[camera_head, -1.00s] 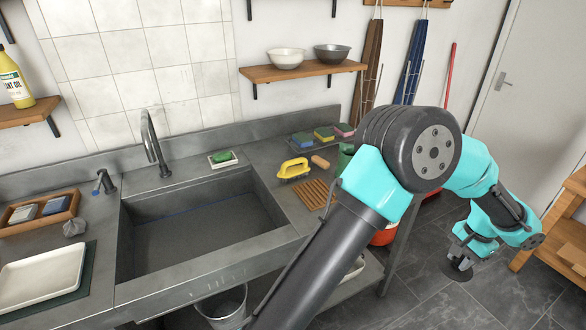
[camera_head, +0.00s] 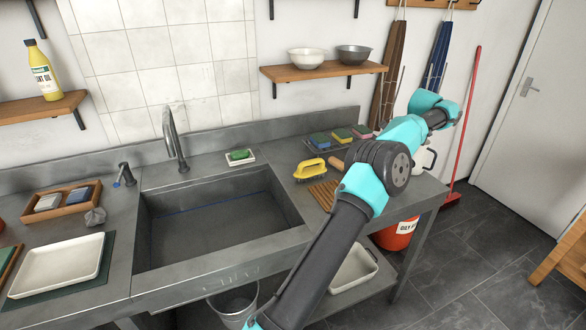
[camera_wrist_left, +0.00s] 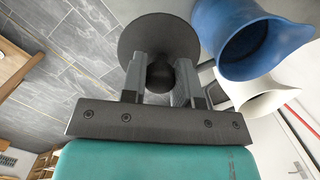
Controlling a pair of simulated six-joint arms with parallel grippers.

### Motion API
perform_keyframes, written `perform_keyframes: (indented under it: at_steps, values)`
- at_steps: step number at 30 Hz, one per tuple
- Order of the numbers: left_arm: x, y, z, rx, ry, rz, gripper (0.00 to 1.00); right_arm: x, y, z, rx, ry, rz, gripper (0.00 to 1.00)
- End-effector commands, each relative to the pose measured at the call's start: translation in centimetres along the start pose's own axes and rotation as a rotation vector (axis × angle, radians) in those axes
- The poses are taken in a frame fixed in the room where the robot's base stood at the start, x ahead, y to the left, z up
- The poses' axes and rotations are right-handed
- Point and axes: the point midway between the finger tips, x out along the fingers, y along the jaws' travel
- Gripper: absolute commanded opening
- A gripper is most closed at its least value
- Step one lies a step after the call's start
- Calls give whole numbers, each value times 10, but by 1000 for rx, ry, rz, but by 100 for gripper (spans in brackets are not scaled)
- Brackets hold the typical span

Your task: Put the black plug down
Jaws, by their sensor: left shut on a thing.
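The black plug (camera_wrist_left: 158,32) shows in the left wrist view as a round dark disc with a knob. My left gripper (camera_wrist_left: 163,76) is shut on the knob, and the disc faces away from the wrist. In the head view my left arm reaches up to the right, past the right end of the counter. Its fingers and the plug are hidden there behind the arm. My right gripper is in neither view.
A blue jug (camera_wrist_left: 240,45) and a white jug (camera_wrist_left: 258,92) are close beside the plug in the left wrist view. The sink (camera_head: 210,225) is empty. A yellow brush (camera_head: 311,170) and a wooden rack (camera_head: 322,193) lie right of it. A red bin (camera_head: 395,238) stands below.

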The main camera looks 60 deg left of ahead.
Motion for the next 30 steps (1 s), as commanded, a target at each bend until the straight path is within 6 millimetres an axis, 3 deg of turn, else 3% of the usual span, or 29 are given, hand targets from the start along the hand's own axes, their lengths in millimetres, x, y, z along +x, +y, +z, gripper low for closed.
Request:
perform_keyframes:
  at_steps: [1, 7, 13, 20, 30]
  values:
    - [-1, -8, 17, 14, 0, -3, 4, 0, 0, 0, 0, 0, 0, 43]
    - [-8, -27, 79, 97, 0, -13, 4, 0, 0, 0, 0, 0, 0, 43]
    - [-3, -40, 141, 201, -1, -24, 4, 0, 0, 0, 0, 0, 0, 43]
    - [21, -51, 211, 349, -1, -41, 4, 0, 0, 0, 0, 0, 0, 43]
    - [70, -55, 340, 631, -2, -76, 4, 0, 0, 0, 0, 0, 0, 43]
